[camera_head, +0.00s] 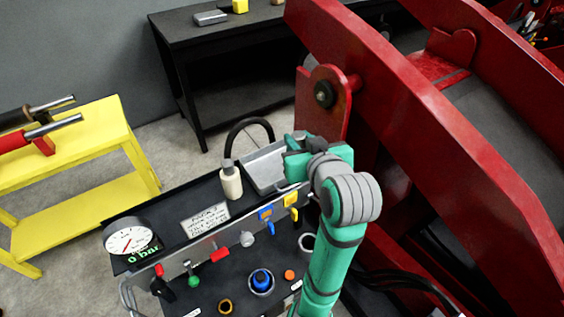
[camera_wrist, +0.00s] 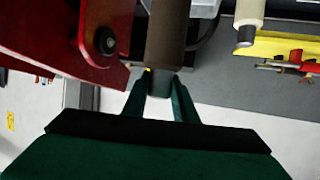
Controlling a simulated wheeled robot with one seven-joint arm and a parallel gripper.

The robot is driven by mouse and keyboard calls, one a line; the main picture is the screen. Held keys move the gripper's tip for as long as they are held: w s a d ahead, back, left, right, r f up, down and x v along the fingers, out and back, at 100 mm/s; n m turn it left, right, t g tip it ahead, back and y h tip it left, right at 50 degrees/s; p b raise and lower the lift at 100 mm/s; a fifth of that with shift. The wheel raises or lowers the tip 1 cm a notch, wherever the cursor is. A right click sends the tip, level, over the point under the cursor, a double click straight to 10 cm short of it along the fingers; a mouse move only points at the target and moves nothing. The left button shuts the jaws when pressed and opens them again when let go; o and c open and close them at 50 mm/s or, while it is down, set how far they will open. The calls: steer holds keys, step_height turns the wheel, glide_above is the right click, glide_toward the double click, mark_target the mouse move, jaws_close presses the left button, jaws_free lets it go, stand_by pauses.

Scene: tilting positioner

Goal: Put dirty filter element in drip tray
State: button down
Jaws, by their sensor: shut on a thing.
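The dirty filter element (camera_wrist: 168,35) is a dark brown cylinder in the wrist view. My gripper (camera_wrist: 160,88) is shut on its near end, one green finger on each side. In the head view my gripper (camera_head: 294,153) is at the right end of the drip tray, and I cannot clearly make out the element there. The drip tray (camera_head: 262,168) is a light grey open box on the dark bench top. Its right part is hidden behind my gripper. A pale piece of what looks like the tray (camera_wrist: 206,8) shows at the wrist view's top edge, beside the element.
A cream bottle (camera_head: 231,180) stands just left of the tray. A black hoop (camera_head: 249,124) rises behind it. The red positioner frame (camera_head: 330,100) stands close on the right. A panel with valves and a gauge (camera_head: 129,236) is in front. A yellow stand (camera_head: 75,145) is at left.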

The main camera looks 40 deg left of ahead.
steer(key=shift+s+a+r, duration=0.2)
steer(key=shift+s+r, duration=0.2)
steer(key=shift+r, duration=0.1)
steer(key=shift+a+n+g, duration=0.25)
steer(key=shift+n+g, duration=0.05)
steer(key=w+a+f, duration=0.7)
steer(key=a+f, duration=0.4)
steer(key=f, duration=0.1)
steer(key=shift+w+f, duration=0.35)
steer(key=shift+a+f, duration=0.1)
steer(key=c, duration=1.4)
jaws_free()
steer(key=shift+f, duration=0.1)
steer(key=shift+c, duration=0.2)
